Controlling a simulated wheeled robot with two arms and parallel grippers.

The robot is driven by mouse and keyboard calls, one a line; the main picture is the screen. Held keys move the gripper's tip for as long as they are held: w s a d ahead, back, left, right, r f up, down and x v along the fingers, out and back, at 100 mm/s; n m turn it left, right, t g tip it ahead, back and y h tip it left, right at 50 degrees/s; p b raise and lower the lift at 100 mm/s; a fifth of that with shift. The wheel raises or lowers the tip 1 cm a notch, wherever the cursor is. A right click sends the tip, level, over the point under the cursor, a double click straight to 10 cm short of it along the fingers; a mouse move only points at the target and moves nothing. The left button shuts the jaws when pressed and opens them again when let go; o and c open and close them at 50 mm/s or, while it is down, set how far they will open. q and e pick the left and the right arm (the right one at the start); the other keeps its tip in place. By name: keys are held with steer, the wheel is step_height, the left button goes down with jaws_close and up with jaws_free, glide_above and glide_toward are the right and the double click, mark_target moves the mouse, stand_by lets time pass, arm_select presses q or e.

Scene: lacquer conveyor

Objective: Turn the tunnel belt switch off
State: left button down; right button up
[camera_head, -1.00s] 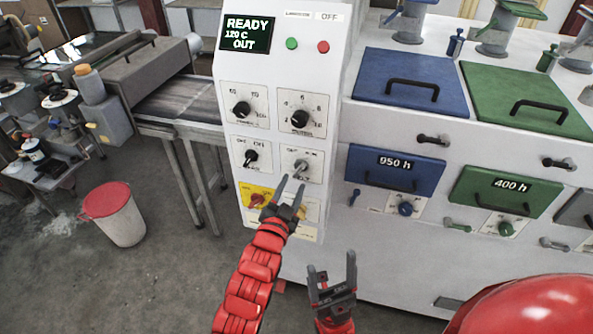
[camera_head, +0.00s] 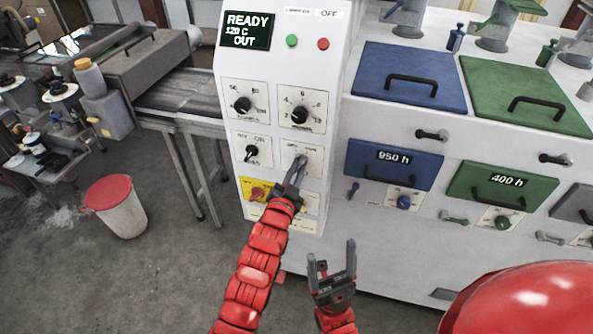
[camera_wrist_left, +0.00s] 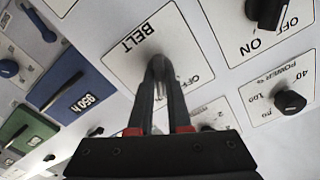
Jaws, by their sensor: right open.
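My right gripper (camera_head: 333,265) is open and empty, lower and in front of the white cabinet.
Beside the belt plate is another black on/off knob (camera_head: 251,152). Two dials (camera_head: 299,115) sit above, and a red rotary switch (camera_head: 257,194) on yellow lies below left. The display (camera_head: 247,31) reads READY 120 C OUT. Blue (camera_head: 394,165) and green drawers are to the right.

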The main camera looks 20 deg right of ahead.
stand_by(0.3)
arm_select(q)
steer(key=shift+f+n+b, duration=0.2)
steer(key=shift+n+b, duration=0.2)
steer(key=shift+b, duration=0.45)
steer(key=n+b, duration=0.5)
steer(key=b, duration=0.2)
steer(key=shift+f+n+b, duration=0.1)
steer(key=shift+n+b, duration=0.6)
steer(key=shift+n, duration=0.1)
steer(key=n+b, duration=0.1)
steer(key=n, duration=0.1)
steer(key=shift+n, duration=0.3)
steer(key=shift+r+n+b, duration=0.15)
steer(key=shift+n+b, duration=0.05)
steer(key=shift+n, duration=0.8)
steer(key=shift+r+n+b, duration=0.1)
steer(key=shift+n+b, duration=0.05)
steer(key=shift+n, duration=0.85)
steer(key=c, duration=0.9)
jaws_free()
steer(key=shift+o, duration=0.2)
